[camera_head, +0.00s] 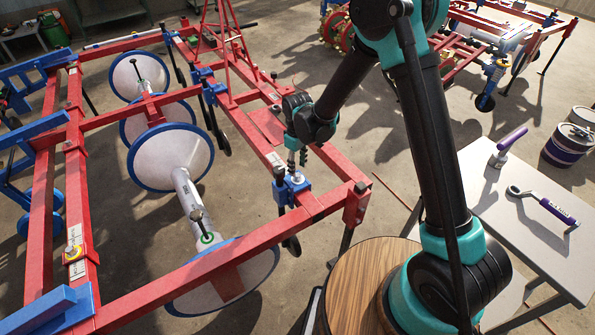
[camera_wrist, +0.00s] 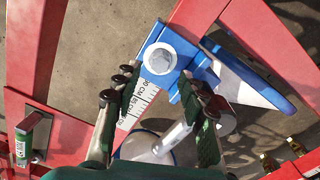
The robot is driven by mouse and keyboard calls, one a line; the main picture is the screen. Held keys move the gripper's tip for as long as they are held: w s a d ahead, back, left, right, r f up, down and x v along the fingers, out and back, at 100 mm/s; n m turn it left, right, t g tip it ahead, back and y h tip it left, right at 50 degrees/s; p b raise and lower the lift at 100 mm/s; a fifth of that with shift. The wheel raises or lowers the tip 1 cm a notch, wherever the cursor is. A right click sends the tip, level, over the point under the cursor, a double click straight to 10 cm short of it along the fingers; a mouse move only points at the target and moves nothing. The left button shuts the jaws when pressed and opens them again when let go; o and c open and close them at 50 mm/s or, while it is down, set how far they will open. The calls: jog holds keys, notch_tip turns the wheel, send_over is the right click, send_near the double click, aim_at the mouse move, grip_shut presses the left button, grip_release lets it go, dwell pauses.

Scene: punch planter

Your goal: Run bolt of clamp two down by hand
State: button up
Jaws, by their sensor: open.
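A blue clamp (camera_head: 291,188) sits around the red beam near the frame's right corner. In the wrist view, the blue clamp (camera_wrist: 178,80) carries a silver hex bolt with a round washer (camera_wrist: 160,58), beside a white centimetre scale (camera_wrist: 140,98). My gripper (camera_head: 297,160) points down just above this clamp. In the wrist view its dark ribbed fingers (camera_wrist: 157,82) are spread apart on both sides of the bolt line, with nothing between them. Whether the fingertips touch the clamp cannot be told. No number marking the clamp is readable.
A grey table (camera_head: 485,210) at right holds a purple-handled ring wrench (camera_head: 555,208) and another purple-handled tool (camera_head: 510,142). Cans (camera_head: 567,146) stand beyond it.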

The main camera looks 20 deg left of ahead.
notch_tip(320, 180, up, 8)
jog(key=shift+r, duration=0.2)
dwell(0.3)
notch_tip(320, 180, up, 12)
send_over(298, 174)
jog(key=shift+s, duration=0.1)
dwell(0.4)
dwell(0.5)
jog(key=w+d+m+t, duration=0.15)
jog(key=d+m, duration=0.25)
jog(key=d, duration=1.1)
jog(key=s+d+f+m+t, duration=0.1)
jog(key=s+d+f+m, duration=0.1)
jog(key=d, duration=0.6)
jog(key=s+d+f+m, duration=0.3)
jog(key=s+d+m, duration=0.1)
jog(key=s+d, duration=0.3)
jog(key=s+d+f+m+t, duration=0.1)
jog(key=s+d+f+m, duration=0.1)
jog(key=d, duration=0.9)
jog(key=shift+s+d+f+m+t, duration=0.2)
jog(key=shift+s+m+t, duration=0.15)
jog(key=shift+s+m, duration=0.7)
jog(key=shift+r, duration=0.1)
